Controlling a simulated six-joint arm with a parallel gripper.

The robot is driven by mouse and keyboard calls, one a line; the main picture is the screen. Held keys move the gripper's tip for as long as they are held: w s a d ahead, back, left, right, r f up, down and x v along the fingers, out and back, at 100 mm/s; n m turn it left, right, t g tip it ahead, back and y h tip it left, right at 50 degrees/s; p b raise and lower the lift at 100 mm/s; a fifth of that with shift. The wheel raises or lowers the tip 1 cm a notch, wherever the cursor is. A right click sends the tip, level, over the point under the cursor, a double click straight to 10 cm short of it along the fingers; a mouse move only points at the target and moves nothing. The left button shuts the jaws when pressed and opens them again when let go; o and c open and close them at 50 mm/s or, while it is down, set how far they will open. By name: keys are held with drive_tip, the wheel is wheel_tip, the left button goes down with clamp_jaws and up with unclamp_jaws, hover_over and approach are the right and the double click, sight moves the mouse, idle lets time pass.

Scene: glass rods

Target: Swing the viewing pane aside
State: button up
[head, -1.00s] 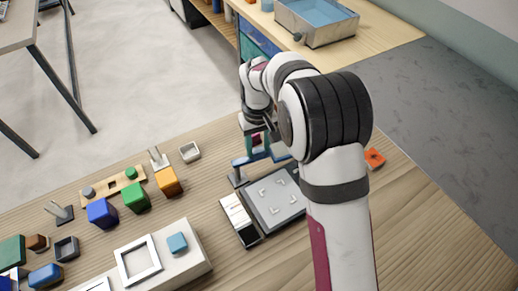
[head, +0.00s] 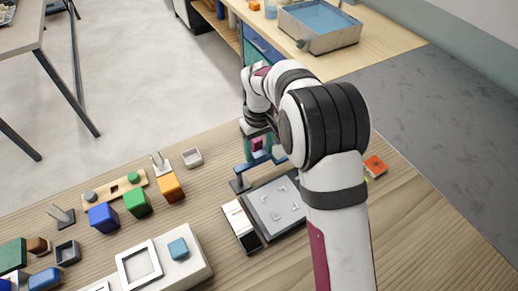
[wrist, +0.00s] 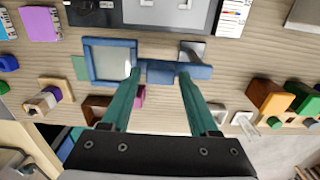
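The viewing pane (wrist: 110,60) is a blue square frame around a greyish clear sheet, at upper left in the wrist view. A blue bar (wrist: 192,71) runs from it to a grey post at its right. In the head view the blue bar (head: 262,161) and its post (head: 239,183) stand at the far edge of a grey stage (head: 262,202) with pale corner marks; my arm hides part of this. My gripper (wrist: 160,74) has its teal fingers apart, tips near the bar, one on each side of a thicker blue block. I cannot tell if they touch it.
A white and black strip (head: 241,225) lies left of the stage. Blue, green and orange blocks (head: 137,202) stand further left, near a white box (head: 195,262). An orange piece (head: 375,166) lies right of my arm. Small items crowd the wrist view's left and right sides.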

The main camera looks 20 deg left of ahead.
sight(259, 154)
drive_tip(key=shift+o, duration=0.7)
wheel_tip(259, 154, up, 16)
drive_tip(key=shift+f, duration=0.1)
drive_tip(key=s+d+r+m+y, duration=0.1)
drive_tip(key=s+d+r+m, duration=0.1)
drive_tip(key=s+d+m, duration=0.95)
drive_tip(key=s+d+f+m, duration=0.1)
drive_tip(key=s+d+f, duration=0.2)
drive_tip(key=s, duration=0.5)
drive_tip(key=s+d+f+m, duration=0.2)
drive_tip(key=s+d+f, duration=0.1)
drive_tip(key=s, duration=0.6)
drive_tip(key=shift+d+f+y, duration=0.15)
drive_tip(key=shift+d+y, duration=0.25)
drive_tip(key=shift+d, duration=0.4)
